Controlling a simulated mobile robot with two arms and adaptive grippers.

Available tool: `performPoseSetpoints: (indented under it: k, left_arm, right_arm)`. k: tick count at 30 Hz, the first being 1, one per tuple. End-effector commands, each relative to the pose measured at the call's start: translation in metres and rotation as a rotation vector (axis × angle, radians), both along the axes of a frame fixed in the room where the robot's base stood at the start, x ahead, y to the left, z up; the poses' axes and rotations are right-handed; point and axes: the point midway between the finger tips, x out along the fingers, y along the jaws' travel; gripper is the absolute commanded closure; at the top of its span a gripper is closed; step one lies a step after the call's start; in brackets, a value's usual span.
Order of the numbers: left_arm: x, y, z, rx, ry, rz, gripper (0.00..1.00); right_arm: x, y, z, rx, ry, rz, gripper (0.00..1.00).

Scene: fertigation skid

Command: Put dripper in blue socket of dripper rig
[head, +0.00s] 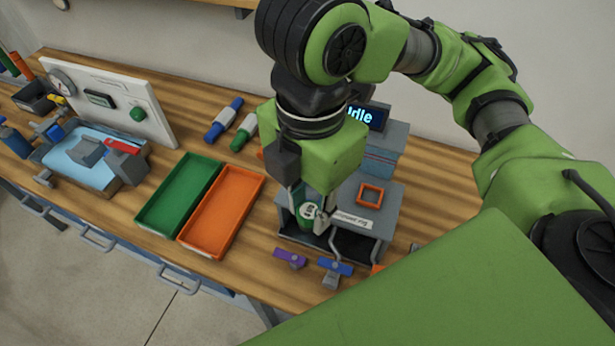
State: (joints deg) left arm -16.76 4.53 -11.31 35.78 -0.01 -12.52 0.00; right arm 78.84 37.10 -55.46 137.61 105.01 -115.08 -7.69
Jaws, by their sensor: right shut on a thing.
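The dripper rig (390,212) is a grey box on the bench with a screen reading "Idle" at its back. An orange square socket (370,195) shows on its top. I cannot make out a blue socket; my right gripper and arm cover the left part of the rig top. My right gripper (314,212) points down over the rig's front left and is shut on a small green piece with a pale round face, seemingly the dripper (308,211). I cannot tell whether this piece touches the rig. My left gripper is not in view.
A green tray (143,222) and an orange tray (186,242) lie left of the rig. Purple (290,257) and blue (336,267) handled parts sit at its front. Blue (223,120) and green (244,132) cylinders lie behind the trays. A white panel (110,95) stands further left.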

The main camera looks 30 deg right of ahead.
Motion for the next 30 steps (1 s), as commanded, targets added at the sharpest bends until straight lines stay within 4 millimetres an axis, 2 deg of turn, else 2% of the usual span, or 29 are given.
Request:
performPoseSetpoints:
  k: [1, 3, 6, 12, 15, 17, 26, 30]
  left_arm:
    - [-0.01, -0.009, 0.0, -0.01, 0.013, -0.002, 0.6]
    - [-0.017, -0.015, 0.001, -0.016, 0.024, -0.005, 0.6]
    - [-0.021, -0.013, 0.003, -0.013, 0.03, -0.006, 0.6]
    - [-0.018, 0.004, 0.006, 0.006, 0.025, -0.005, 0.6]
    - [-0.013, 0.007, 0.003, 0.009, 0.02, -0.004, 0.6]
    - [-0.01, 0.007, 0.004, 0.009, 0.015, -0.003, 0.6]
    - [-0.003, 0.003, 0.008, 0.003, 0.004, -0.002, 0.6]
    - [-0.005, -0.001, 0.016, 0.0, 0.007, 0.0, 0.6]
  right_arm:
    - [0.004, -0.003, -0.002, -0.001, 0.003, 0.004, 0.87]
    - [0.014, -0.009, -0.007, -0.002, 0.005, 0.006, 0.87]
    - [0.033, -0.022, -0.018, -0.002, 0.008, 0.0, 0.87]
    - [0.076, -0.048, -0.041, -0.002, 0.008, -0.001, 0.87]
    - [0.089, -0.055, -0.063, -0.001, 0.009, 0.004, 0.87]
    - [0.097, -0.059, -0.071, 0.0, 0.006, 0.004, 0.87]
    - [0.115, -0.069, -0.094, -0.002, 0.002, 0.005, 0.87]
    - [0.116, -0.071, -0.114, -0.003, 0.005, 0.009, 0.87]
